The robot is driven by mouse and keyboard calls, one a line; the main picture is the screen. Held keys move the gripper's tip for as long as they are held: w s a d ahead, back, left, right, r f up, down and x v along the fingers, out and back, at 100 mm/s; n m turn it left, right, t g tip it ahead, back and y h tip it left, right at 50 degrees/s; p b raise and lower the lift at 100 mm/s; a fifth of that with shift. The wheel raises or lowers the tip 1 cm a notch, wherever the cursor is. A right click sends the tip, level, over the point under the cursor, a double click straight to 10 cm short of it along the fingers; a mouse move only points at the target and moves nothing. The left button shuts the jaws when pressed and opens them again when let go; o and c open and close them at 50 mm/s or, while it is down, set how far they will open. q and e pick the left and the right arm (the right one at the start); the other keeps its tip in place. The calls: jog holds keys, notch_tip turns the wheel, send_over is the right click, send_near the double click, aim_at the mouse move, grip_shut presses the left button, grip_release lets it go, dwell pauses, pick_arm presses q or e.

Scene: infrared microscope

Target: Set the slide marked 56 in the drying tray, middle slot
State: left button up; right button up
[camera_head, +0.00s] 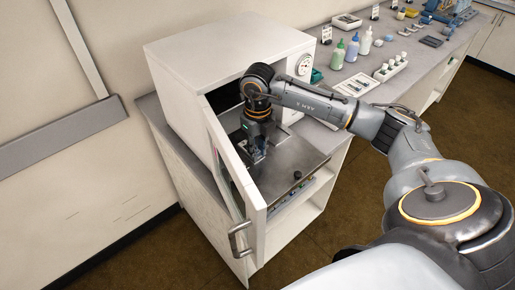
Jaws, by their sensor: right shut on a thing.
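My right gripper (258,156) points down at the open front of a white box-shaped cabinet (215,55), above a grey metal surface (292,150) in front of its opening. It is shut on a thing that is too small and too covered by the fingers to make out. I cannot pick out a slide marked 56 or read any number. A row of small coloured pieces (293,193) shows below the front edge of the grey surface. I cannot tell which part is the drying tray or see its slots. My left gripper is not in view.
The cabinet's white door (228,165) stands open at the left, with a metal handle (240,239). A dark knob (297,175) is on the grey surface. Bottles (351,48) and a white rack (390,68) stand on the counter behind my right arm.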

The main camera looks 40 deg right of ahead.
jog(key=shift+f, duration=0.15)
dwell(0.4)
jog(key=o, duration=1.3)
jog(key=shift+r+p, duration=1.55)
jog(key=shift+r, duration=1.35)
jog(key=shift+w+r, duration=0.15)
jog(key=shift+r, duration=0.05)
